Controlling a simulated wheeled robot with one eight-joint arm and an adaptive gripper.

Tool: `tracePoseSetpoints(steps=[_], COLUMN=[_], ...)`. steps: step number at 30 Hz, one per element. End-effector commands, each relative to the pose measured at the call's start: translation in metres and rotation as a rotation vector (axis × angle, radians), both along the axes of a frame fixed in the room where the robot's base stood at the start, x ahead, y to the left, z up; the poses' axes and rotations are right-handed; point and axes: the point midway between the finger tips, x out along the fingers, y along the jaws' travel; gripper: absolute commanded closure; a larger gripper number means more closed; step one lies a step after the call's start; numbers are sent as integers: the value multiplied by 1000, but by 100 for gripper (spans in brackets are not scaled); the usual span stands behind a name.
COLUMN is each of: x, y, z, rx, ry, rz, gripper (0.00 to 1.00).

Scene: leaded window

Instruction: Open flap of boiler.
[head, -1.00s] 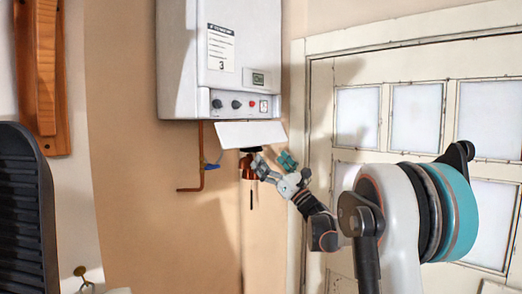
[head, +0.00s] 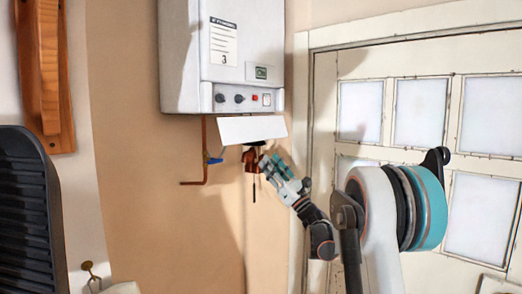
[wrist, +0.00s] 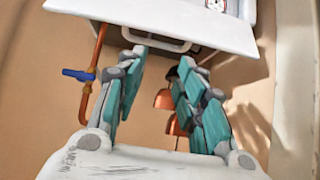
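The boiler (head: 190,60) is a white box on the wall in the head view. Its flap (head: 252,129) is a plain white panel just below the row of knobs. In the wrist view the flap (wrist: 160,10) spans the top, with a grey-framed handle (wrist: 160,40) along its lower edge. My gripper (head: 272,168) is under the flap's right part in the head view. In the wrist view my gripper (wrist: 160,65) is open, with teal finger pads either side of an empty gap below the handle. Contact with the handle is not visible.
A copper pipe (head: 204,160) with a blue valve lever (head: 214,160) runs down left of the flap. Copper fittings (wrist: 164,98) hang behind my fingers. A panelled door with panes (head: 420,112) stands right. A wooden rail (head: 48,70) is at far left.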

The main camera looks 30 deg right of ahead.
Motion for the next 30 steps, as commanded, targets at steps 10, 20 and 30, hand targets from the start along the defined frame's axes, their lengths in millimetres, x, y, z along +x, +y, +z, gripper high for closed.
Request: tracePoseSetpoints(steps=[10, 20, 30], x=[61, 89, 133], y=[21, 32, 48], z=[-23, 2, 48], rx=[17, 18, 17], ry=[-39, -40, -39], rz=[0, 1, 1], gripper=[100, 100, 100])
